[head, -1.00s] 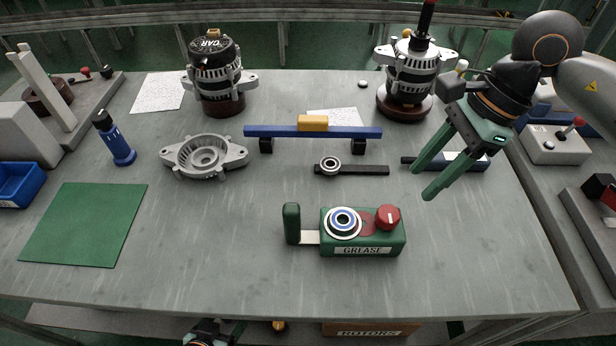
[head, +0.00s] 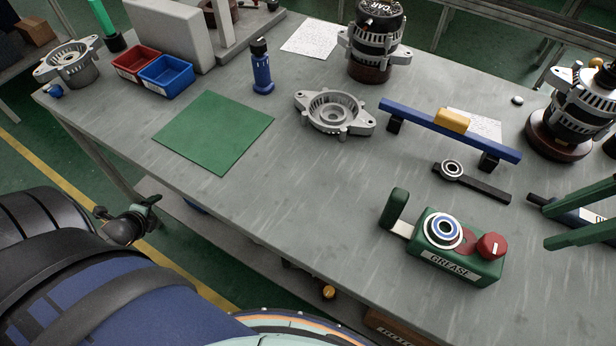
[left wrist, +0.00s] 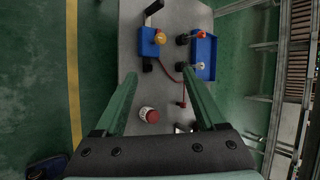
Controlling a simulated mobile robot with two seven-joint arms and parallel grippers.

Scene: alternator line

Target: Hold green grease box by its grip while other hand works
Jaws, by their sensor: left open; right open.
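The green grease box (head: 462,265), labelled GREASE, sits on the grey bench at the right in the head view. Its upright green grip (head: 394,209) stands on the box's left side, joined by a pale metal strip. A blue-ringed bearing (head: 443,229) and a red knob (head: 491,246) are on top. My left gripper (head: 128,210) is beyond the bench's front-left edge, far left of the box. Its open, empty fingers show in the left wrist view (left wrist: 160,75), where the box is not seen. My right gripper (head: 578,222) is open, right of the box, partly cut off by the frame.
A green mat (head: 213,132) and grey housing (head: 334,112) lie left of the box. Behind it are a dark bar with a bearing (head: 478,183) and a blue rail (head: 450,130). Bench surface around the grip is clear. The left wrist view shows another bench with blue boxes (left wrist: 203,58).

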